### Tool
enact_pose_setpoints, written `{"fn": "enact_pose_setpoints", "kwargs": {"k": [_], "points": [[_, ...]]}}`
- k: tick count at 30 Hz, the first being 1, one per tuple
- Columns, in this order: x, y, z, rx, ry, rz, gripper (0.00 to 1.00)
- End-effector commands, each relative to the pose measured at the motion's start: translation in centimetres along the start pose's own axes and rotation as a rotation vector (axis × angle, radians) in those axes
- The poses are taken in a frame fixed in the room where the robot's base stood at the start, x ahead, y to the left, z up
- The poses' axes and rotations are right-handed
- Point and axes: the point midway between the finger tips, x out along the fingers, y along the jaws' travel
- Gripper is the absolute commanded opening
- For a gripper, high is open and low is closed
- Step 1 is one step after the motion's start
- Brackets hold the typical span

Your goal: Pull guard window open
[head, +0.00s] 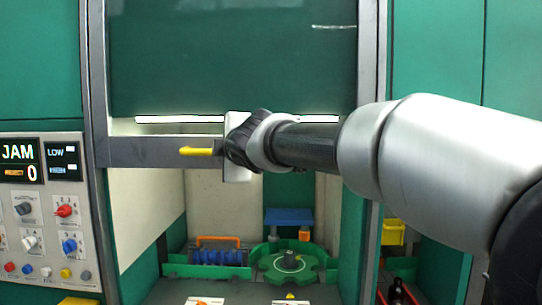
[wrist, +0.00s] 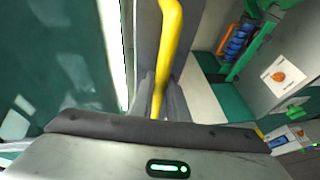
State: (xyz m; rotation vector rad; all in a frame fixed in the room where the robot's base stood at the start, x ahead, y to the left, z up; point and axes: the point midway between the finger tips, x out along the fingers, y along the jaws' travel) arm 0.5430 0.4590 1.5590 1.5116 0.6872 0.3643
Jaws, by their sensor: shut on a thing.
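The guard window (head: 230,60) is a dark green pane in a grey frame, with a grey bottom bar (head: 140,151). A yellow handle (head: 197,151) is on that bar. The window stands partly raised, with an open gap below the bar. My gripper (head: 222,150) is at the right part of the handle and covers it in the head view. In the wrist view the yellow handle (wrist: 170,45) runs down between the two fingers of my gripper (wrist: 158,95), which are shut on it.
Inside the opening are a green star wheel (head: 290,263), a blue roller part with an orange handle (head: 218,256) and a blue block (head: 289,216). A control panel (head: 45,215) reading "JAM" and "0" is at left. A dark bottle (head: 398,291) is at lower right.

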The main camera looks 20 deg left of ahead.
Motion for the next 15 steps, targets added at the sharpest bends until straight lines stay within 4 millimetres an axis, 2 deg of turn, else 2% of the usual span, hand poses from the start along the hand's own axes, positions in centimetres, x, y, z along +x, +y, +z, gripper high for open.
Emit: {"fn": "enact_pose_setpoints", "kwargs": {"k": [6,7,9,10,15], "points": [[-0.03,0.11,0.13,-0.001,-0.002,0.002,0.00],[-0.03,0.11,0.13,-0.001,-0.002,0.002,0.17],[-0.02,0.08,0.13,-0.001,-0.002,0.001,0.29],[-0.02,0.07,0.12,-0.001,-0.002,0.001,0.33],[0.00,0.01,0.08,-0.001,-0.001,0.000,0.33]]}}
